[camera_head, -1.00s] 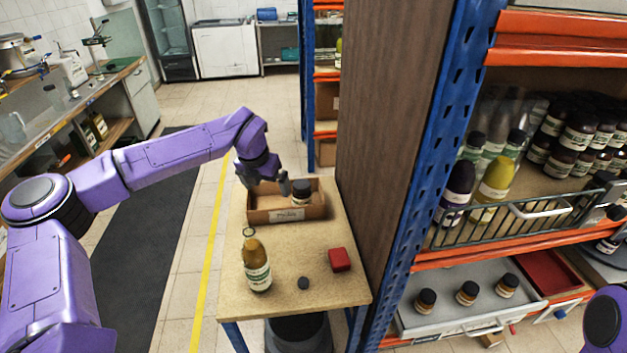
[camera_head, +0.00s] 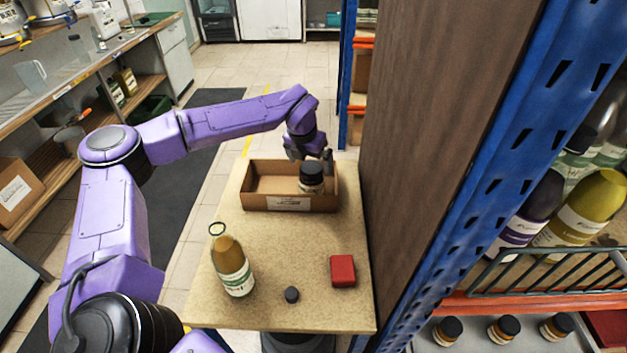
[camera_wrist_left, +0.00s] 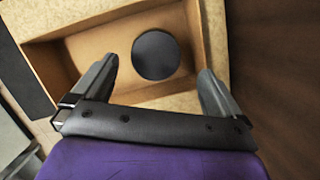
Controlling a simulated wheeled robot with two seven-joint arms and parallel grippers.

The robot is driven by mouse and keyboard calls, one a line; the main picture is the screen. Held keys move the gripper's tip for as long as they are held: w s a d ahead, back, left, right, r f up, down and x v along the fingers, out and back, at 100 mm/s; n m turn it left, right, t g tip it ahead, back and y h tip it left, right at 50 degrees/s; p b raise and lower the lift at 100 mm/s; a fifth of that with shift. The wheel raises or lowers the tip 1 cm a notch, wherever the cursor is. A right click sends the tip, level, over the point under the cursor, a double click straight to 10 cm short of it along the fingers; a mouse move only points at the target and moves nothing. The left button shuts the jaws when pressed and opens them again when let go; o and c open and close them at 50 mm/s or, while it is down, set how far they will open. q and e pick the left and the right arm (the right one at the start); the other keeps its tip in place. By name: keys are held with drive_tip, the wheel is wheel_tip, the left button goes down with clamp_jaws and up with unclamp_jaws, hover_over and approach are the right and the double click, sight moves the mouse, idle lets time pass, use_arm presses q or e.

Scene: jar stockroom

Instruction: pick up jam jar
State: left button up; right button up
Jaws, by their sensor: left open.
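The jam jar (camera_head: 311,180), with a black lid and pale label, stands upright in the right part of an open cardboard box (camera_head: 262,202) on a small table. In the left wrist view its round black lid (camera_wrist_left: 156,54) shows from above, inside the box (camera_wrist_left: 70,62). My left gripper (camera_head: 312,158) is open at the back of the box, close to the jar. In the left wrist view the open fingers of the left gripper (camera_wrist_left: 157,85) stand to either side of the lid's near side, with no contact visible. My right gripper is not in view.
A brown panel (camera_head: 430,130) and blue rack post (camera_head: 500,150) rise close on the right. Shelf jars (camera_head: 503,328) sit at lower right.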

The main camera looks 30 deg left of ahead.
sight(311, 167)
use_arm(q)
drive_tip(key=shift+x, duration=1.15)
drive_tip(key=x, duration=0.1)
drive_tip(key=p+x, duration=0.1)
drive_tip(key=x, duration=0.1)
drive_tip(key=p+x, duration=0.1)
drive_tip(key=x, duration=0.1)
drive_tip(key=shift+w+a+f, duration=0.1)
drive_tip(key=shift+a+f, duration=0.05)
drive_tip(key=shift+a, duration=0.15)
drive_tip(key=c, duration=1.5)
drive_tip(key=shift+o, duration=0.2)
